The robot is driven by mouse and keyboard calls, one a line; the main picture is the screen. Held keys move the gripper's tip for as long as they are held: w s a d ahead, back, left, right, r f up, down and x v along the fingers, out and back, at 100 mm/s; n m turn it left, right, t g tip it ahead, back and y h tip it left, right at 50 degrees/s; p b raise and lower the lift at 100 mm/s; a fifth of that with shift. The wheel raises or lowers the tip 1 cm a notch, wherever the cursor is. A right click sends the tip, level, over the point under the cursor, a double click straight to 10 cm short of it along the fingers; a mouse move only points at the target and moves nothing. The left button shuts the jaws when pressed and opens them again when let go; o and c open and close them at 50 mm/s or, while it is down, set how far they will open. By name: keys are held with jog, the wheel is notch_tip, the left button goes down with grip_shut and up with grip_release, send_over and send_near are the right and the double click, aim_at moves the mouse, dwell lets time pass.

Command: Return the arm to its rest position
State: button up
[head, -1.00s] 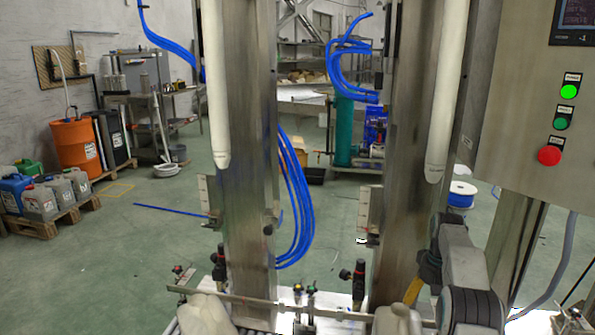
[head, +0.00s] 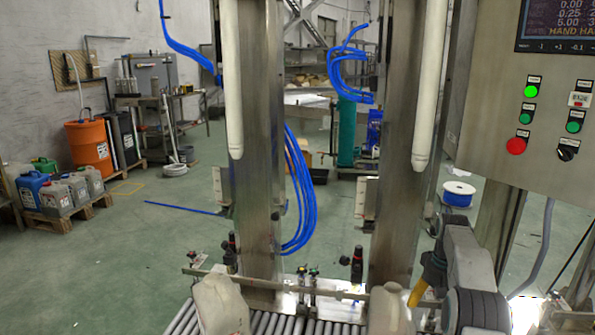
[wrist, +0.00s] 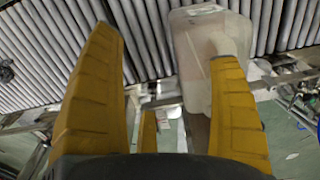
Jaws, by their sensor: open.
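My arm shows at the lower right of the head view, with a yellow part of my gripper (head: 420,290) partly hidden behind its dark and grey links.
Two pale jugs, left (head: 222,308) and right (head: 391,312), stand at the roller conveyor (head: 290,326). Behind it rise two steel columns with white lances (head: 233,100). A control panel (head: 530,110) stands right, close behind my arm. Open green floor lies left.

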jog(key=s+a+r+t+p, duration=0.1)
jog(key=s+a+r+p, duration=0.35)
jog(key=r, duration=0.45)
jog(key=s+a+r+n+p, duration=0.1)
jog(key=s+a+r+p, duration=0.3)
jog(key=r, duration=0.5)
jog(key=s+a+r+t+p, duration=0.1)
jog(key=s+a+r+p, duration=0.3)
jog(key=r, duration=0.5)
jog(key=s+a+r+p, duration=0.1)
jog(key=s+r+p, duration=0.1)
jog(key=s, duration=0.6)
jog(key=s+a+r+p, duration=0.2)
jog(key=s+p, duration=0.2)
jog(key=s, duration=0.4)
jog(key=s+a+r+n+t+p, duration=0.1)
jog(key=s+a+r+p, duration=0.1)
jog(key=s, duration=0.7)
jog(key=shift+a+p, duration=0.15)
jog(key=shift+p, duration=0.4)
